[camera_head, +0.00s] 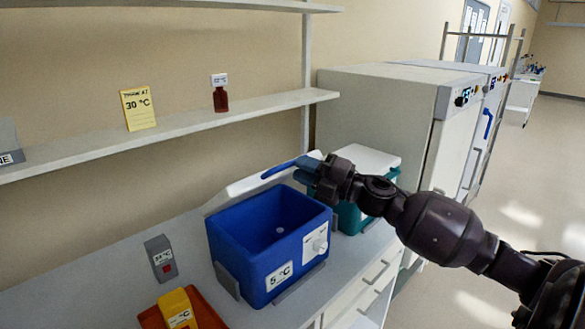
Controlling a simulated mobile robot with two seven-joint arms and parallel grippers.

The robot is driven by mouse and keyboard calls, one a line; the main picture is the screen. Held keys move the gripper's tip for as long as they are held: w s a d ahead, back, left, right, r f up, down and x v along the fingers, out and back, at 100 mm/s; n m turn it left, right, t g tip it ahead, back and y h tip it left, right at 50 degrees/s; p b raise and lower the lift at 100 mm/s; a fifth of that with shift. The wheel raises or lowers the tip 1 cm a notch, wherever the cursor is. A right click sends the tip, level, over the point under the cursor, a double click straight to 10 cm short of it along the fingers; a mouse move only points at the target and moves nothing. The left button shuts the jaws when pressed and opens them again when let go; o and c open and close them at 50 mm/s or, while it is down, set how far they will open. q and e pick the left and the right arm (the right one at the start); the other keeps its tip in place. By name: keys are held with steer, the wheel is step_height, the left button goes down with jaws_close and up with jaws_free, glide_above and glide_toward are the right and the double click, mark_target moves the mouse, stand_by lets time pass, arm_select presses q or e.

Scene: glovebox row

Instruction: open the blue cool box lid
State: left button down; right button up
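The blue cool box (262,248) stands on the bench with a "5 °C" label on its front. Its white lid (240,188) is raised and tilted up along the back, so the open blue inside shows. A blue handle (283,170) shows along the raised lid's edge. My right gripper (312,174) is at the right end of this handle, seemingly touching it. The fingertips are dark and overlap the handle, so I cannot tell whether they are closed on it. My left gripper is not in view.
A teal box with a white lid (366,161) stands close behind my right gripper. A grey tag stand (161,257) and an orange tray (205,314) with a yellow item (176,306) are left of the cool box. A wall shelf (190,121) runs above.

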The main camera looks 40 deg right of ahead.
steer(key=v, duration=0.7)
steer(key=shift+b, duration=0.45)
steer(key=shift+d, duration=0.15)
